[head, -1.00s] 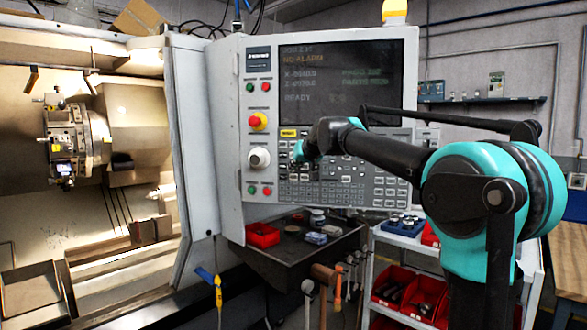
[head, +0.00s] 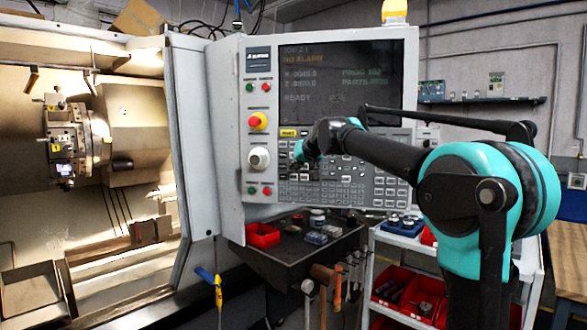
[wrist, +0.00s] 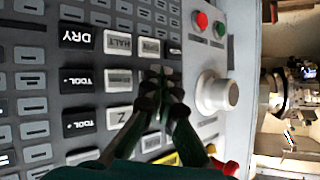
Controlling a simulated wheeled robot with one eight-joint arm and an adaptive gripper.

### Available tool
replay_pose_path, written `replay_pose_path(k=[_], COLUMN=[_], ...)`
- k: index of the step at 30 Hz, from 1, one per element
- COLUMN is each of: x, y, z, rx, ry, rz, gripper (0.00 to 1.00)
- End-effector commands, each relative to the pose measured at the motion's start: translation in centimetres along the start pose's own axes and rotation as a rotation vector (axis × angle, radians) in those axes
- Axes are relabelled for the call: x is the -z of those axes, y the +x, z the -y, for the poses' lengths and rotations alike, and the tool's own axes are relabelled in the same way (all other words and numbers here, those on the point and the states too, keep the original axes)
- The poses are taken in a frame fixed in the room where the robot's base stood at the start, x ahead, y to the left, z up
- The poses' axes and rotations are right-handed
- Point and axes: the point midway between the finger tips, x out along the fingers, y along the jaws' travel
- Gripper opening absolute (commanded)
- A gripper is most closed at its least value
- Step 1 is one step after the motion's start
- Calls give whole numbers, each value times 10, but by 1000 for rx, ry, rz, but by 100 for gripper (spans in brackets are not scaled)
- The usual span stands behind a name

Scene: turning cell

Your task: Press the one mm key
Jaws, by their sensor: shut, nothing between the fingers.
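The control panel (head: 262,95) stands ahead, with a keypad (head: 345,185) of dark and light keys below its screen. My gripper (wrist: 160,74) is shut and empty, its fingertips over a light key in the wrist view; I cannot tell whether they touch it. In the head view my gripper (head: 296,163) is at the keypad's left part. A DRY key (wrist: 77,39), a HALT key (wrist: 118,45) and a Z key (wrist: 119,116) show upside down in the wrist view. I cannot read a one mm label; the fingers cover part of the keys.
A white knob (wrist: 215,93) and red and green buttons sit beside the keys. A red emergency button (head: 258,121) is above the knob in the head view. Below the panel is a dark tray table (head: 270,262) with a red bin (head: 262,235). The lathe's open chamber is at left.

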Motion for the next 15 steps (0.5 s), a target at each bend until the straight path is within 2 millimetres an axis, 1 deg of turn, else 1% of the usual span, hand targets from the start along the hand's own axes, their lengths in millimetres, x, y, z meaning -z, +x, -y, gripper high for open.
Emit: replay_pose_path(k=[15], x=[-8], y=[-10], z=[8], rx=[0], ry=[0], rz=[0], gripper=[0])
